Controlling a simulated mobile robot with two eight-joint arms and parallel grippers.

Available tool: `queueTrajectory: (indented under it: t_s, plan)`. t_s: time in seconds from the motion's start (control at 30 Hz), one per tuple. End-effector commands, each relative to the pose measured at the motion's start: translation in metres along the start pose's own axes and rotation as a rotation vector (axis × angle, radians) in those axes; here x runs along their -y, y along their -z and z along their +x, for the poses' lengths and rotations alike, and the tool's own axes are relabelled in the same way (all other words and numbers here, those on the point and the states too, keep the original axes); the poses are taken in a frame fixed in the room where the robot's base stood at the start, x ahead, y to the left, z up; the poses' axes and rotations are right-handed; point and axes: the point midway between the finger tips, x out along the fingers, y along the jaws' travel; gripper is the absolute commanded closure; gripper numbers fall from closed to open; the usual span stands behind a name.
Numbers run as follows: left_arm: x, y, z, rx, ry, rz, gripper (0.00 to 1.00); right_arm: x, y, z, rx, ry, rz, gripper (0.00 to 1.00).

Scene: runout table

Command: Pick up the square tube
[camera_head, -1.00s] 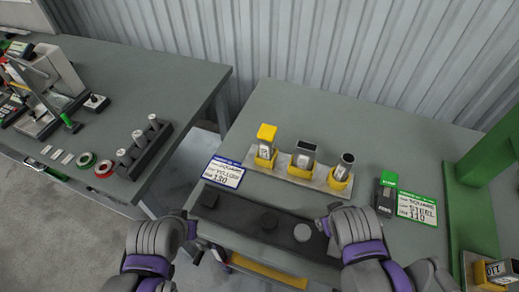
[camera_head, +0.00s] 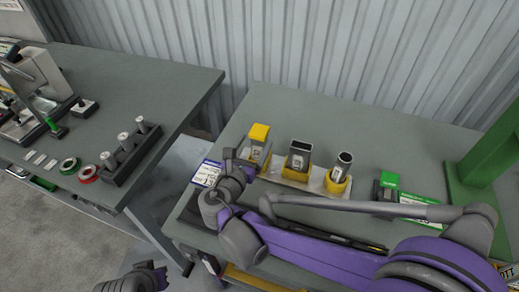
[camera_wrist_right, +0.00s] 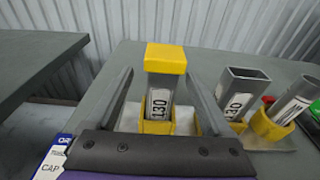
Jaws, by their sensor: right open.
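A square tube with a yellow cap (camera_head: 258,134) stands upright in a yellow socket at the left of a rack. It also shows in the right wrist view (camera_wrist_right: 160,95), with a label reading 130. An open-topped grey square tube (camera_head: 298,155) stands in the middle socket, and an open round tube (camera_head: 342,164) in the right one. My right gripper (camera_head: 246,164) is open at the capped tube. In the right wrist view (camera_wrist_right: 161,78) its fingers lie on either side of that tube, with gaps showing.
A blue-edged sign (camera_head: 206,173) lies left of the rack. A green-and-black block (camera_head: 387,184) and a green-edged card lie to its right, near a green frame (camera_head: 490,150). The table (camera_head: 290,108) behind the rack is clear.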

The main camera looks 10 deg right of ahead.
Motion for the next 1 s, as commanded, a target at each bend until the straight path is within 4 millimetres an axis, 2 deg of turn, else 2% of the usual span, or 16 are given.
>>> queueTrajectory:
  t_s: [0.03,0.27,0.5,0.63,0.83,0.87,1.0]
  plan:
    - [0.000,0.001,-0.001,0.000,0.000,0.000,1.00,0.001,0.000,0.007,0.000,0.004,0.001,0.15]
    - [0.000,0.002,-0.002,-0.001,0.000,0.000,1.00,0.002,0.001,0.025,-0.001,0.002,0.003,0.15]
    - [0.000,0.005,-0.006,-0.003,0.000,0.000,1.00,0.005,0.003,0.061,-0.001,0.004,0.004,0.15]
    - [0.000,0.005,-0.006,-0.004,0.000,0.000,1.00,0.004,0.003,0.068,-0.001,0.001,0.004,0.15]
    - [0.000,0.005,-0.006,-0.003,0.000,0.000,1.00,0.004,0.004,0.068,-0.002,0.000,0.004,0.15]
    - [0.000,0.005,-0.006,-0.003,0.000,0.000,1.00,0.004,0.004,0.068,-0.002,0.000,0.004,0.19]
    - [0.000,0.005,-0.006,-0.003,0.000,0.000,1.00,0.004,0.004,0.068,-0.002,0.000,0.004,0.44]
